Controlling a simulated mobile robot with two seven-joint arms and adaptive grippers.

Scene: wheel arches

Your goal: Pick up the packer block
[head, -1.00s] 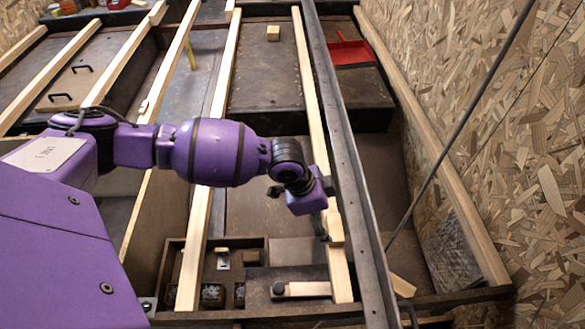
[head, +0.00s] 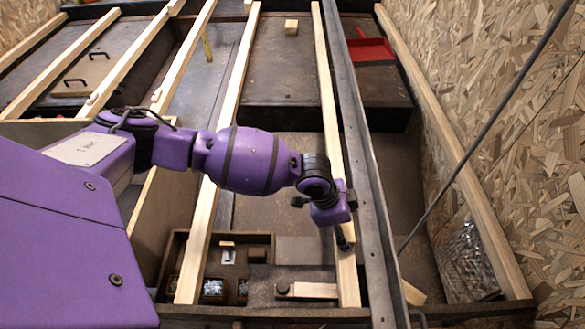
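My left gripper (head: 342,238) points down at the long pale wooden batten right of centre, beside the dark metal rail. A short pale wooden piece (head: 348,231), which may be the packer block, sits on that batten right at the fingers. The fingers are small, dark and partly hidden by the purple wrist, so I cannot tell whether they are open or closed on it. Another small pale block (head: 291,27) lies alone on the dark panel at the back. My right gripper is not in view.
The dark metal rail (head: 362,150) runs lengthwise just right of the gripper. A thin dark rod (head: 480,135) slants across the right side. A compartmented wooden tray (head: 262,240) and a pale wooden bar (head: 308,290) lie at the front. A red tray (head: 372,50) is at the back.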

